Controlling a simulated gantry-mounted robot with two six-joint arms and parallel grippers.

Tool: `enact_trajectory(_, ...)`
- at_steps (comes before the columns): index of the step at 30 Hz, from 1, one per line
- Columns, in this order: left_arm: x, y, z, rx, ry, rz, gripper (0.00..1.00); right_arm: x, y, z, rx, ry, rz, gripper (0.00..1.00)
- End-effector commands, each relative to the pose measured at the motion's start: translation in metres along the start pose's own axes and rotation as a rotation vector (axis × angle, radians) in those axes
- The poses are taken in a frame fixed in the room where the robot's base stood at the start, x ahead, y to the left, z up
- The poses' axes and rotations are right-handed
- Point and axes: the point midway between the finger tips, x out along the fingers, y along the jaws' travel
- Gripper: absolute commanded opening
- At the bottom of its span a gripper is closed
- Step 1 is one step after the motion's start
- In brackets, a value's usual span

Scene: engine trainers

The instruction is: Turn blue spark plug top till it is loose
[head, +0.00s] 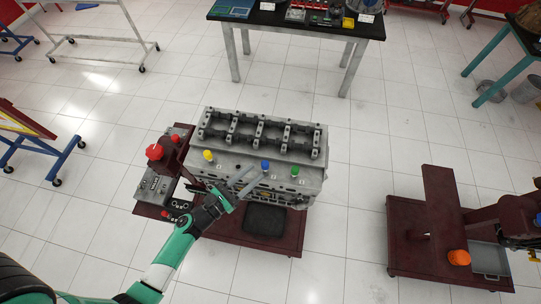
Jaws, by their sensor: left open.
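The blue spark plug top (265,165) stands upright on the near upper edge of the grey engine block (309,179). A yellow plug top (208,155) stands to its left and a green one (295,170) to its right on the same edge. My left gripper (253,175) is open and empty. Its fingers point up and right, with their tips just left of and slightly below the blue top in the picture. I see a small gap between the tips and the blue top. My right gripper does not show.
The block sits on a dark red stand (285,239) with a control panel and red knob (154,152) at left. Another dark red stand (405,250) with an orange part is at right. A black-topped table (270,19) is behind. Tiled floor lies clear between them.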

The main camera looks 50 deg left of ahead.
Motion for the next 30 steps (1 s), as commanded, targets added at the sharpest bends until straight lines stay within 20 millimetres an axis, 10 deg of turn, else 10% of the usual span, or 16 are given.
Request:
enact_trajectory(10, 0.073, 0.0, 0.0, -0.001, -0.001, -0.001, 0.42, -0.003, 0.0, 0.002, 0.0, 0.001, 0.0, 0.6)
enact_trajectory(22, 0.087, 0.0, 0.001, -0.002, 0.0, 0.0, 0.42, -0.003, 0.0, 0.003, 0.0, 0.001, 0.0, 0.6)
enact_trajectory(30, 0.087, 0.0, 0.001, -0.001, -0.001, 0.0, 0.0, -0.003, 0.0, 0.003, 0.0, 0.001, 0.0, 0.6)
